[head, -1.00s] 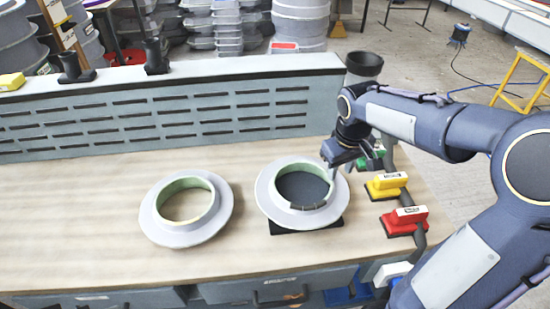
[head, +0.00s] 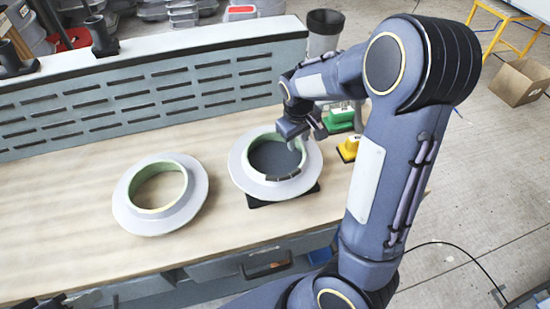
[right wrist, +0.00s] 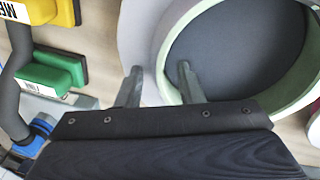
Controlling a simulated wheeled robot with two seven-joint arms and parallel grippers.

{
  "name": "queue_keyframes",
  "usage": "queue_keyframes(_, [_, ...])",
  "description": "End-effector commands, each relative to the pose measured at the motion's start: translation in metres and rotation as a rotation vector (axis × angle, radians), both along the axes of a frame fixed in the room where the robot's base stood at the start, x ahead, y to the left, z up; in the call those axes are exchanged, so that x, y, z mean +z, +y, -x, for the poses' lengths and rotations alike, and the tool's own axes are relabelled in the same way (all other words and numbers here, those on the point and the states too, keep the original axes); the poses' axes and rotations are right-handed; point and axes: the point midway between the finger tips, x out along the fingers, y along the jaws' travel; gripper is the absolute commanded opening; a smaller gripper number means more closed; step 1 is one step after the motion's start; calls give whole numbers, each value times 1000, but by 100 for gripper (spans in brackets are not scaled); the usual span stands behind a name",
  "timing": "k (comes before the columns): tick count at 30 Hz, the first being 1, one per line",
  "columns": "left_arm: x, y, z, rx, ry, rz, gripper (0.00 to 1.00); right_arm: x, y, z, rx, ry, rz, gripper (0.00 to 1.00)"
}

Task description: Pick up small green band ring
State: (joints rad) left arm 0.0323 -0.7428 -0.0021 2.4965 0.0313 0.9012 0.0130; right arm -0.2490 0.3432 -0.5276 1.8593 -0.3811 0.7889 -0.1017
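Two grey flanged ring moulds with pale green bands around their inner openings stand on the wooden bench. The left ring (head: 126,207) lies directly on the bench. The right ring (head: 243,180) rests on a black pad (head: 255,202), with a dark surface inside its opening; its green band (right wrist: 297,98) shows in the right wrist view. My right gripper (head: 304,139) is at the right ring's far right rim. In the right wrist view its fingers (right wrist: 158,80) are apart, one over the outer flange and one over the opening, with the ring wall between them. Contact is unclear. My left gripper is out of view.
A green block (head: 340,120) and a yellow block (head: 348,148) stand right of the right ring, close to my right arm. A slotted grey panel (head: 150,100) closes the bench's back. The bench left of the rings is clear.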

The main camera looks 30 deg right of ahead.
Motion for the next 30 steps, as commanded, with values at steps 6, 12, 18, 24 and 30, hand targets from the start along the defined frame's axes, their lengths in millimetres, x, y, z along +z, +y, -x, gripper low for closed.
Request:
queue_keyframes(6, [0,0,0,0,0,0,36,0,0,0,0,0,0,22])
queue_keyframes(12, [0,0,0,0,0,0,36,1,0,0,0,0,-1,0])
queue_keyframes(18, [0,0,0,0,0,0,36,1,1,0,-1,-2,-1,0])
queue_keyframes(24, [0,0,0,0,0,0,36,1,1,0,-1,-1,-2,0])
queue_keyframes(30, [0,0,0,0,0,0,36,11,2,-1,1,-5,-3,0])
